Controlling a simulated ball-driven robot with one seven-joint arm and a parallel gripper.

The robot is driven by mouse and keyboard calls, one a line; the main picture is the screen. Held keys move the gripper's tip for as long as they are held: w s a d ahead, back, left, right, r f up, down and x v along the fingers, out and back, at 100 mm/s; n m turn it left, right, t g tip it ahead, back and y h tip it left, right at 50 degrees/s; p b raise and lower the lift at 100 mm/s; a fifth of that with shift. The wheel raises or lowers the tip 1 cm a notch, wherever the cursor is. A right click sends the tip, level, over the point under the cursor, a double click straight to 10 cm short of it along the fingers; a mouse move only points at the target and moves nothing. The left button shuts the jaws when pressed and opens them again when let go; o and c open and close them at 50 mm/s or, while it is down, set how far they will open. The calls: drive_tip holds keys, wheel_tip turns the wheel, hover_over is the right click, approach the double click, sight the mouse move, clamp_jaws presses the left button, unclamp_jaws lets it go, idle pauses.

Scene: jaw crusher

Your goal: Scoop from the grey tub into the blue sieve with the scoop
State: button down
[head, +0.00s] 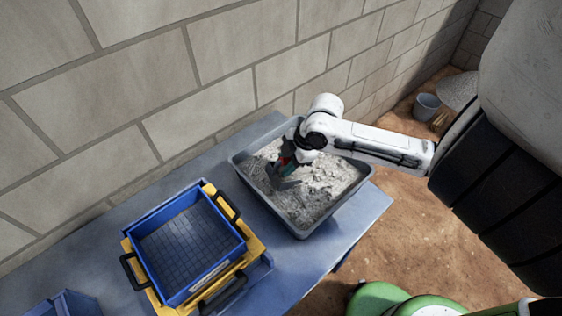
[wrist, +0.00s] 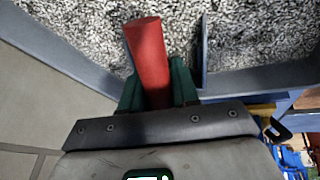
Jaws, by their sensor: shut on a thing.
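The grey tub (head: 301,232) stands on the blue table and holds pale grey, lumpy grit. My gripper (head: 289,167) is over the left part of the tub, low near the grit. It is shut on the scoop, whose red handle (wrist: 147,50) shows between the green fingers in the wrist view. In the head view a dark grey part of the scoop (head: 286,183) is at the grit's surface; I cannot tell how deep it sits or whether it carries grit. The blue sieve (head: 187,292), with a dark mesh floor, sits left of the tub and looks empty.
The sieve rests on a yellow frame (head: 256,247) with black handles, beside the tub on the blue table (head: 318,262). Another blue container (head: 65,305) is at the lower left. A block wall (head: 210,100) runs close behind the table. A grey bucket (head: 426,106) stands on the ground far right.

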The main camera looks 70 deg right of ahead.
drive_tip(key=shift+s+d+f+g+h, duration=0.25)
drive_tip(key=shift+s+d+g+h, duration=0.15)
drive_tip(key=shift+s+d, duration=0.2)
drive_tip(key=shift+s+d+f+g+h, duration=0.2)
drive_tip(key=shift+s+d+g+h, duration=0.15)
drive_tip(key=shift+s+d, duration=0.25)
drive_tip(key=shift+s+d+r+h, duration=0.1)
drive_tip(key=shift+r+h, duration=0.15)
drive_tip(key=shift+r+n+g+h+p, duration=0.3)
drive_tip(key=shift+r+g+h+p, duration=0.2)
drive_tip(key=shift+g+h+p, duration=0.5)
drive_tip(key=shift+r+g, duration=0.1)
drive_tip(key=shift+g, duration=0.25)
drive_tip(key=shift+w+a+r, duration=0.2)
drive_tip(key=shift+w+r, duration=0.05)
drive_tip(key=shift+r, duration=0.8)
drive_tip(key=shift+w+a+r, duration=0.2)
drive_tip(key=shift+a+r, duration=0.05)
drive_tip(key=shift+r, duration=0.85)
drive_tip(key=shift+w+a+r, duration=0.2)
drive_tip(key=shift+w+r, duration=0.05)
drive_tip(key=shift+r, duration=0.8)
